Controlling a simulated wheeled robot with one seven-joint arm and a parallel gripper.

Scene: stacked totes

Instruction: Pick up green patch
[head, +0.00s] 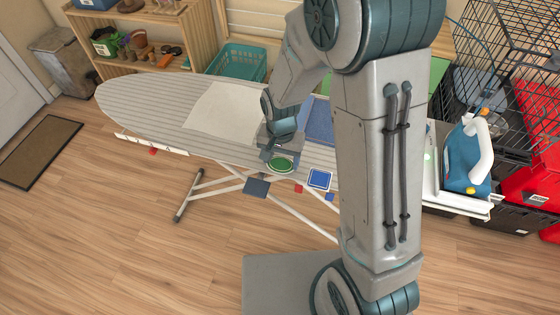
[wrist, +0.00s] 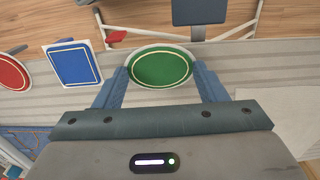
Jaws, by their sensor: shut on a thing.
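The green patch (head: 281,164) is an oval with a pale border. It is at the near edge of the ironing board in the head view. In the wrist view the green patch (wrist: 161,66) sits between the two blue fingers of my gripper (wrist: 163,75), which touch its sides. My gripper (head: 275,157) is shut on it in the head view. I cannot tell whether the patch is lifted clear of the board.
A blue square patch (head: 319,179) lies right of the green one; a red round patch (wrist: 12,74) shows in the wrist view. The ironing board (head: 140,100) holds a pale cloth (head: 222,112). An iron (head: 467,158) stands at the right. Open floor (head: 90,230) lies left.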

